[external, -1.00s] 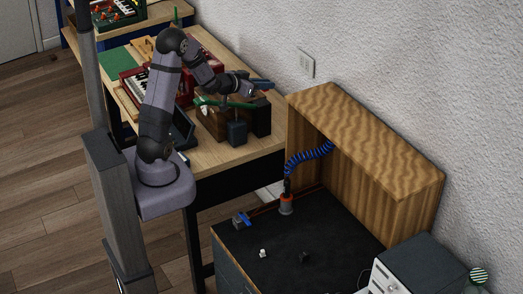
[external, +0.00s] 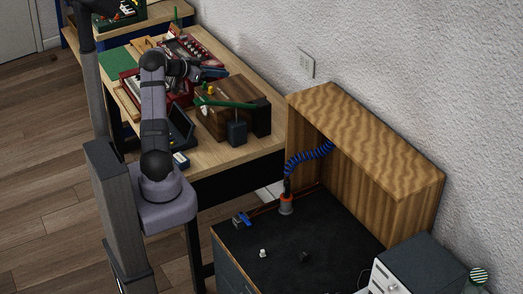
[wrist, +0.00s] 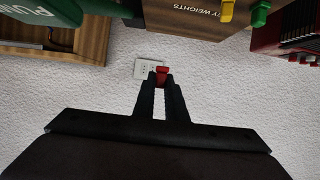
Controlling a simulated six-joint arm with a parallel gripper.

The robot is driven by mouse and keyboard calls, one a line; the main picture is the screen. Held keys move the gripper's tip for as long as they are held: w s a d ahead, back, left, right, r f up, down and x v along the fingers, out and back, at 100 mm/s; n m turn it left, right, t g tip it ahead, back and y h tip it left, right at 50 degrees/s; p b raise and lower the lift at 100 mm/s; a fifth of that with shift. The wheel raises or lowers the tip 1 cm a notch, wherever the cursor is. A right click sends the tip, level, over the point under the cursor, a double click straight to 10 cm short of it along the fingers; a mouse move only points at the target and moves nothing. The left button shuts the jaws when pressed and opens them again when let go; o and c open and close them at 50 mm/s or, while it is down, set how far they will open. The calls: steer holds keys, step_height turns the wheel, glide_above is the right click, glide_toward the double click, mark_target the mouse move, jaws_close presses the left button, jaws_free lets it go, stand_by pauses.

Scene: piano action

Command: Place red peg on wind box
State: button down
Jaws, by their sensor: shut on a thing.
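My gripper (wrist: 161,82) is shut on a small red peg (wrist: 162,71), which shows between the fingertips in the wrist view. In the external view my gripper (external: 215,73) hangs over the wooden table, near the left back edge of a brown wooden box; the peg is too small to make out there. This box (external: 238,87) carries a yellow peg (external: 211,90) and a green lever. In the wrist view the box (wrist: 195,20) has lettering ending in "WEIGHTS", with yellow and green pegs at its edge. I cannot tell for certain which thing is the wind box.
A red keyboard instrument (external: 130,85) and a red box with knobs (external: 190,45) stand on the table (external: 235,153). A dark block (external: 237,133) stands before the wooden box. The wall with an outlet (external: 307,63) is behind. A black-topped bench (external: 300,235) is at the front right.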

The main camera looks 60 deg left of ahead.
steer(key=shift+s+a+f+p, duration=0.15)
steer(key=shift+a+f, duration=0.1)
steer(key=shift+f, duration=1.5)
steer(key=shift+s+a+f+p, duration=0.1)
steer(key=shift+a+f+p, duration=0.1)
steer(key=shift+f, duration=1.55)
steer(key=shift+s+a+f+p, duration=0.15)
steer(key=shift+a+f, duration=0.1)
steer(key=shift+f, duration=1.5)
steer(key=shift+f, duration=0.15)
steer(key=c, duration=1.8)
jaws_free()
steer(key=shift+r, duration=0.2)
steer(key=b+v, duration=0.2)
steer(key=v, duration=1)
